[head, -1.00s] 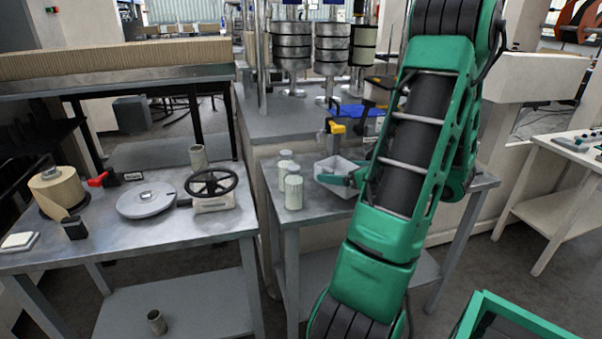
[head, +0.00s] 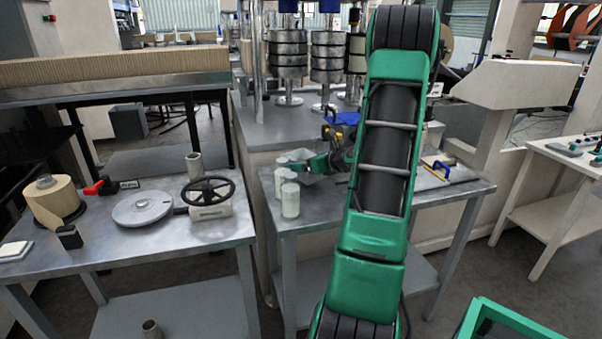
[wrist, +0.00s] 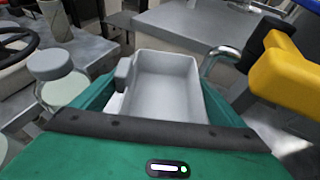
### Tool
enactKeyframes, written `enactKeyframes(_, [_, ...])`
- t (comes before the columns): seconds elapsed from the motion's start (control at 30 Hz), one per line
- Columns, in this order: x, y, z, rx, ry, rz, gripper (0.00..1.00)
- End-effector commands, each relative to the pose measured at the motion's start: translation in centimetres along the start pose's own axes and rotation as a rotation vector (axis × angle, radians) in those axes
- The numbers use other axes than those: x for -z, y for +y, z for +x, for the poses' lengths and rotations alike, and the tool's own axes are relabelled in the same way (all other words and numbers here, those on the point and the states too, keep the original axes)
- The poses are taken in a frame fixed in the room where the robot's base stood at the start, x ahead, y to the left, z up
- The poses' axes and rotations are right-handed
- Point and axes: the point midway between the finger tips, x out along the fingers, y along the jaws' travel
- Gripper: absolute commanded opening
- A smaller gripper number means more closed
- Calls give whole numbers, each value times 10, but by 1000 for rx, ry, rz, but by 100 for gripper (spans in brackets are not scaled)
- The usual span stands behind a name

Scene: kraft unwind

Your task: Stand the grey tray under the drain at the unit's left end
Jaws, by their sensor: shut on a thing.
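The grey tray (wrist: 165,85), an open rectangular box, sits upright between the fingers of my gripper (wrist: 158,100) in the wrist view. My gripper is shut on it. In the head view my gripper (head: 316,163) is at the back left of the middle table, and the tray (head: 298,154) shows only in part, near the jars. A bent metal pipe (wrist: 213,56), which looks like the drain, is just right of the tray in the wrist view, beside a yellow handle (wrist: 285,66). The tray appears beside the pipe; I cannot tell whether it touches anything below.
Lidded jars (head: 290,200) stand close by at the table's left; one jar (wrist: 58,80) is just left of my gripper in the wrist view. A handwheel (head: 209,194) is on the left table. A blue-handled item (head: 440,168) lies on the middle table's right part.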

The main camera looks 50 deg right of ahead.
Motion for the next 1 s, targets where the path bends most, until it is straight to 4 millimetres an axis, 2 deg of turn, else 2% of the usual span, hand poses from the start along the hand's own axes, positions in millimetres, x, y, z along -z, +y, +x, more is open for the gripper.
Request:
enactKeyframes(0.03, [13, -1, 2, 1, 6, 10, 69])
enactKeyframes(0.2, [30, 0, 10, -1, 4, 6, 69])
enactKeyframes(0.53, [32, 1, 11, 0, 3, 4, 69])
enactKeyframes(0.57, [33, 1, 11, 0, 4, 4, 95])
enactKeyframes(0.6, [32, 1, 11, 0, 3, 4, 100])
enactKeyframes(0.87, [31, 1, 11, 0, 3, 3, 100])
enactKeyframes(1.0, [31, 0, -1, 2, 5, 4, 100])
